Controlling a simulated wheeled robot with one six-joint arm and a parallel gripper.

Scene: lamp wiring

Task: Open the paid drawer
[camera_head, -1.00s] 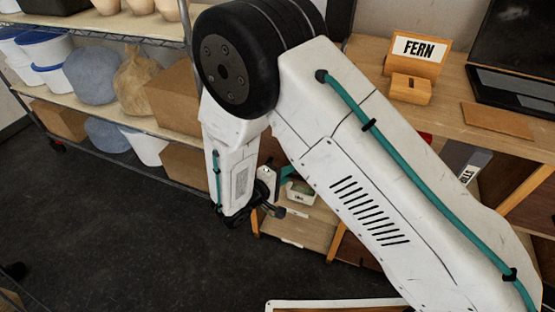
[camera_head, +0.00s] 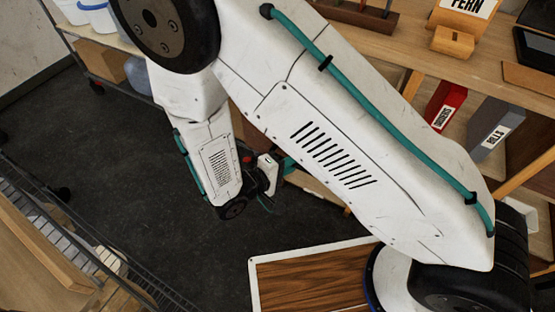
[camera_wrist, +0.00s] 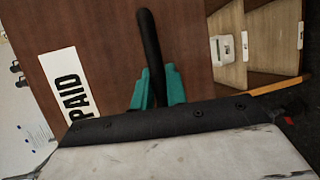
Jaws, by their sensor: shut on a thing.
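In the wrist view the dark brown front of the paid drawer (camera_wrist: 105,40) fills the left and middle, with a white PAID label (camera_wrist: 68,95). A black bar handle (camera_wrist: 150,45) stands on this front. My gripper (camera_wrist: 158,88) has its teal fingers on either side of the handle and is shut on it. In the head view my gripper (camera_head: 285,165) is low behind my arm, and the drawer front and handle are hidden there. I cannot tell how far the drawer is out.
Wooden shelf compartments (camera_wrist: 260,45) hold a pale container (camera_wrist: 222,48). In the head view, a red binder (camera_head: 445,105) and grey binder (camera_head: 492,128) stand under the desk (camera_head: 410,45). A wire rack (camera_head: 75,240) is at lower left. Dark floor (camera_head: 120,150) lies open left of my arm.

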